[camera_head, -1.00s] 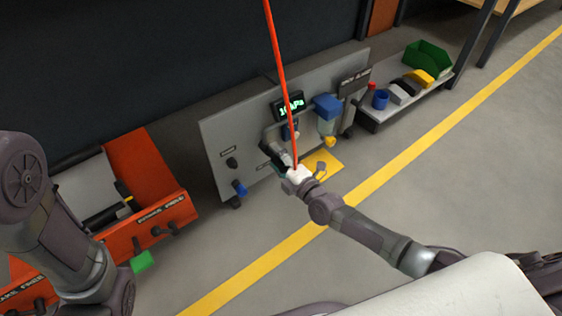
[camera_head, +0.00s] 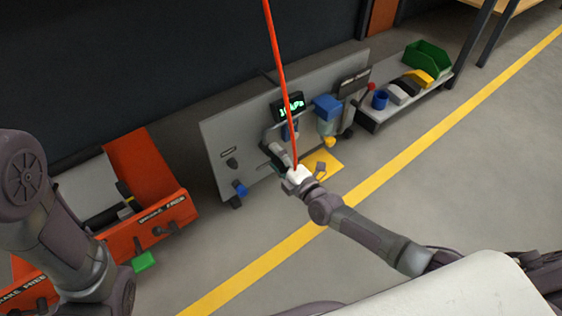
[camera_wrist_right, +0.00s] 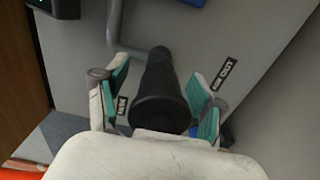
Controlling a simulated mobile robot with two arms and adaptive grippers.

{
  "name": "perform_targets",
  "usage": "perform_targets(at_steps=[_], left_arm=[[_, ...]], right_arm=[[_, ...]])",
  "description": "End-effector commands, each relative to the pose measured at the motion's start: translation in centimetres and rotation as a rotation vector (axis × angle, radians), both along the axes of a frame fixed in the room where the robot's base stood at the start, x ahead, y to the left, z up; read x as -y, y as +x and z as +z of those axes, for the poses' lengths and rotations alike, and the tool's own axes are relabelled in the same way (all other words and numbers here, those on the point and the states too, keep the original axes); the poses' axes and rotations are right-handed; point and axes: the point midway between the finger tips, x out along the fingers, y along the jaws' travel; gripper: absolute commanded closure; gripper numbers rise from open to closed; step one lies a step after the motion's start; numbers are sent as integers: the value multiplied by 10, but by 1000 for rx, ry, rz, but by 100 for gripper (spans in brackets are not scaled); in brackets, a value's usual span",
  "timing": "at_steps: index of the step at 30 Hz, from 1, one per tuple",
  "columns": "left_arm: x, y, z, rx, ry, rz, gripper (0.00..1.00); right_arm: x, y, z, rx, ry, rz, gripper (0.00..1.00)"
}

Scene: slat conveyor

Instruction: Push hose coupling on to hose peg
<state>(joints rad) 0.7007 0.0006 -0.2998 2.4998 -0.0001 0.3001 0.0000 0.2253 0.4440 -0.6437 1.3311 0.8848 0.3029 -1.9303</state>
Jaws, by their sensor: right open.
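My right gripper (camera_head: 276,152) is low in front of the grey panel (camera_head: 213,130). In the right wrist view its two teal-padded fingers (camera_wrist_right: 158,98) stand apart on either side of a black tapered cylinder (camera_wrist_right: 160,90). The cylinder points towards the panel, and I cannot tell whether it is the hose coupling or another fitting. A blue fitting (camera_head: 240,189) sits at the panel's lower left, below a dark knob (camera_head: 232,162). I cannot make out which part is the hose peg. My left gripper is out of view; only its arm shows at the left.
The panel bears a display (camera_head: 289,105) and a blue-topped unit (camera_head: 328,106).

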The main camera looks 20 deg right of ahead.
Motion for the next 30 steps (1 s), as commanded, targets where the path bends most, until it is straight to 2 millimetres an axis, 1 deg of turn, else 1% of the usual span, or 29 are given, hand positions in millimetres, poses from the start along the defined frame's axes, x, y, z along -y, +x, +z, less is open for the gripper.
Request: perform_targets(at_steps=[3, 11, 14, 21, 24, 30], left_arm=[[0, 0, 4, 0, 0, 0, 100], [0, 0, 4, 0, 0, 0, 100], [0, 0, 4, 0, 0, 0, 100], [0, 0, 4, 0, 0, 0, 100], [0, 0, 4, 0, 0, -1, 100], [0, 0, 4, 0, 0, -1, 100]], right_arm=[[0, 0, 1, -1, 1, -1, 31], [0, 0, 0, 0, 0, 0, 31], [0, 0, 0, 0, 0, 0, 46], [0, 0, 0, 0, 1, 0, 86], [0, 0, 0, 0, 1, 0, 100], [0, 0, 1, 1, 1, 0, 100]])
